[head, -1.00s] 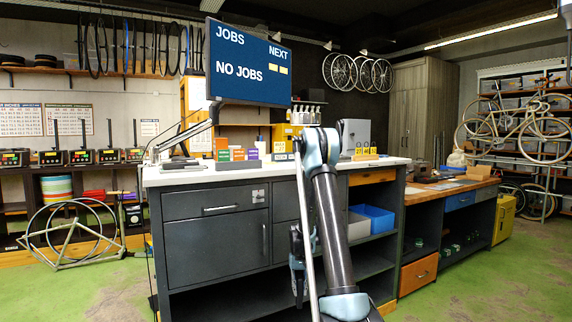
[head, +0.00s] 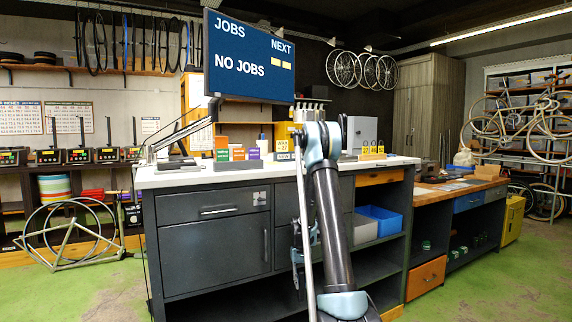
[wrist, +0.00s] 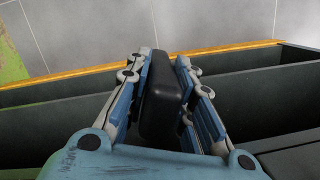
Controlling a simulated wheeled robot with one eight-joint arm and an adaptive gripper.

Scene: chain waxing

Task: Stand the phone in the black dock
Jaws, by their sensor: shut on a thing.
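In the wrist view my gripper (wrist: 167,58) is shut on a dark, round-edged slab, which looks like the phone (wrist: 160,97). The slab sits upright between the two blue-grey fingers, and its lower part is hidden by my gripper. In the head view my gripper (head: 304,250) hangs low in front of the grey counter, partly behind my own arm link, and the phone cannot be made out there. I cannot pick out the black dock for certain. A dark flat item (head: 177,163) lies on the white countertop at the left.
The grey counter (head: 215,245) with drawers and open shelves stands close in front of me. Its white top (head: 230,175) holds small coloured boxes (head: 238,153) and a monitor (head: 249,58) on an arm. A wooden-topped bench (head: 450,190) adjoins at right.

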